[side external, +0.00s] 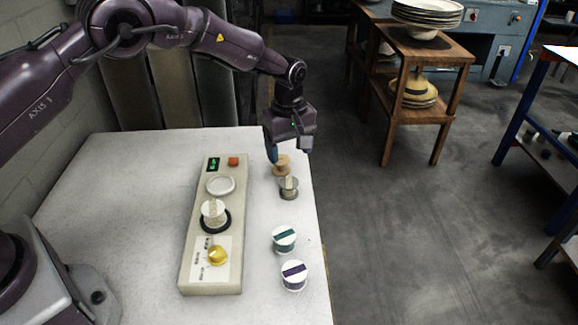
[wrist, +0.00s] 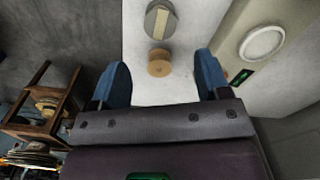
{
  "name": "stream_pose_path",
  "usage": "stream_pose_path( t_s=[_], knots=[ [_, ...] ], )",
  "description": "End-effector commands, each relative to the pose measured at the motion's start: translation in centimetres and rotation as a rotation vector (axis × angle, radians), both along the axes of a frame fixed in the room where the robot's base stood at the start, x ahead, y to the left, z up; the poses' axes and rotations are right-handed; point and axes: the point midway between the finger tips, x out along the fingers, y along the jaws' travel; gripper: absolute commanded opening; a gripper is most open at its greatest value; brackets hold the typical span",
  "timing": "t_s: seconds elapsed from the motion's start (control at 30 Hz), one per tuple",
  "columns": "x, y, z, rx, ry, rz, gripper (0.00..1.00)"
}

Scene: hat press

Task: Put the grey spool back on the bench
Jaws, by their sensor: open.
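The grey spool (side external: 288,190) stands upright on the white bench (side external: 120,215), just in front of a tan wooden spool (side external: 282,168). In the wrist view the grey spool (wrist: 152,20) has a pale stripe across its top and lies beyond the tan spool (wrist: 159,64). My gripper (side external: 288,156) is open and empty at the tan spool's end of the row. In the wrist view the tan spool shows between its blue fingers (wrist: 162,62). I cannot tell the exact gap between fingers and spool.
A beige panel (side external: 193,262) holds an empty white ring (side external: 220,186), a white spool (side external: 213,210) at a black ring, and a yellow knob (side external: 218,256). Green-striped (side external: 284,240) and purple-striped (side external: 294,277) spools stand nearer the camera. The bench left of the panel is clear.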

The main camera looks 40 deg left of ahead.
Motion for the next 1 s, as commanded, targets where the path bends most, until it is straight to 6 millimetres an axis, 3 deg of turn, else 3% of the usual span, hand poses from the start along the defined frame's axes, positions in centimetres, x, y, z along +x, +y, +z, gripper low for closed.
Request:
stream_pose_path(
  t_s=[0.1, 0.47, 0.57, 0.67, 0.8, 1.0],
  knots=[
    [0.0, 0.0, 1.4, 0.0, -0.001, -0.001, 0.7],
    [-0.2, 0.2, 3.0, -0.003, -0.009, -0.014, 0.7],
    [-0.9, 0.7, 6.1, -0.01, -0.038, -0.067, 0.7],
    [-2.6, 1.6, 10.7, -0.017, -0.085, -0.161, 0.7],
    [-6.8, 2.9, 17.0, -0.012, -0.157, -0.33, 0.7],
    [-14.5, 4.6, 23.4, 0.029, -0.262, -0.575, 0.7]
  ],
)
